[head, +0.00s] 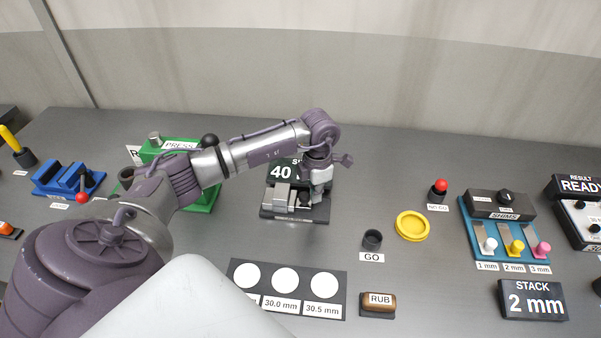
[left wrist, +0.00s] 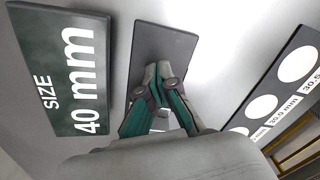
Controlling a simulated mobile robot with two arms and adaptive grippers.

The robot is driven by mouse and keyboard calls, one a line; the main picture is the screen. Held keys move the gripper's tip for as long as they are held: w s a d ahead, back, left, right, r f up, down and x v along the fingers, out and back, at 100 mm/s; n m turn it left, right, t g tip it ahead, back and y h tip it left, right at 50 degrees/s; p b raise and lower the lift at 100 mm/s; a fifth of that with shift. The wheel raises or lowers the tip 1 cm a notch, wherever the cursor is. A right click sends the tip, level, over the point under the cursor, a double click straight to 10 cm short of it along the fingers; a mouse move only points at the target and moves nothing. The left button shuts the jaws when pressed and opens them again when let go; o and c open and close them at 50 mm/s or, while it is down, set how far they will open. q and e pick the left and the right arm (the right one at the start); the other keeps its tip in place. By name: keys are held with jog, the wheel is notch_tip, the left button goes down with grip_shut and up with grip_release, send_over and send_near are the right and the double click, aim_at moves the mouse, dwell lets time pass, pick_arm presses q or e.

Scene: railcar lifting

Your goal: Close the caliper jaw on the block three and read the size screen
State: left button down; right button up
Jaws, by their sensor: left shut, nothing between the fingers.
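The caliper (head: 282,197) stands mid-table in the head view, with grey metal jaw parts on a dark base. Its size screen (head: 281,173) stands behind it, partly hidden by my left arm. In the left wrist view the size screen (left wrist: 68,72) reads "SIZE 40 mm". My left gripper (head: 307,198) points down at the caliper's right side and is shut with nothing in it. In the left wrist view its teal-padded fingers (left wrist: 157,82) are together over a dark plate. I cannot make out block three or whether the gripper touches the jaw. My right gripper is not in view.
A label plate (head: 337,292) with white discs lies in front of the caliper. To the right are a GO cup (head: 372,239), a yellow dish (head: 412,226), a NO GO post (head: 438,194) and a shims stand (head: 466,222). A green press (head: 206,197) stands left, behind my arm.

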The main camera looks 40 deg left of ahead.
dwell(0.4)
pick_arm(q)
jog(key=shift+w+d+r, duration=0.4)
jog(key=shift+d+r, duration=0.15)
jog(key=shift+d, duration=0.15)
notch_tip(320, 180, up, 7)
jog(key=p, duration=0.4)
jog(key=shift+f, duration=0.15)
dwell(0.4)
